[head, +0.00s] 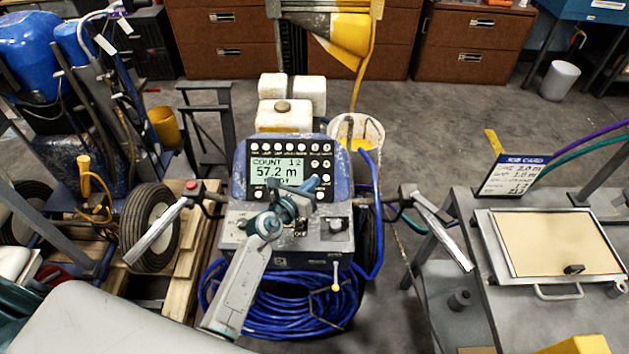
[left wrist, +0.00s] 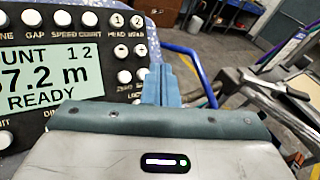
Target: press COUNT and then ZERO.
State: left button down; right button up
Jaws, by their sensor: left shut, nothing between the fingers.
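The line striper's control panel (head: 290,165) is at the middle of the head view. Its screen (left wrist: 50,72) reads COUNT 12, 57.2 m and READY. The COUNT button (left wrist: 91,18), round and white, is in the top row above the screen in the left wrist view. A white button (left wrist: 124,76) to the right of the screen has a small label that seems to read ZERO. My left gripper (head: 314,183) is shut and empty in front of the panel's lower right part. Its fingers (left wrist: 161,84) point at the panel; whether they touch it is hidden. My right gripper is not in view.
The striper's handlebars (head: 430,220) reach out on both sides. A coiled blue hose (head: 285,300) hangs below the panel. A grey bench with a framed board (head: 555,243) stands at the right. A white bucket (head: 357,133) stands behind the panel.

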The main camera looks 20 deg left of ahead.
pick_arm(q)
jog(key=shift+w+a+f+b, duration=0.2)
jog(key=shift+w+f+b, duration=0.6)
jog(key=shift+f+b, duration=0.1)
jog(key=shift+w+a+f+b, duration=0.25)
jog(key=shift+w+f+b, duration=0.5)
jog(key=shift+w+b, duration=0.1)
jog(key=shift+w+a+f+b, duration=0.2)
jog(key=shift+w+f+b, duration=0.55)
jog(key=shift+f+b, duration=0.15)
jog(key=shift+r, duration=0.1)
jog(key=shift+w+a+f, duration=0.1)
jog(key=shift+w+f, duration=0.2)
jog(key=shift+w, duration=0.05)
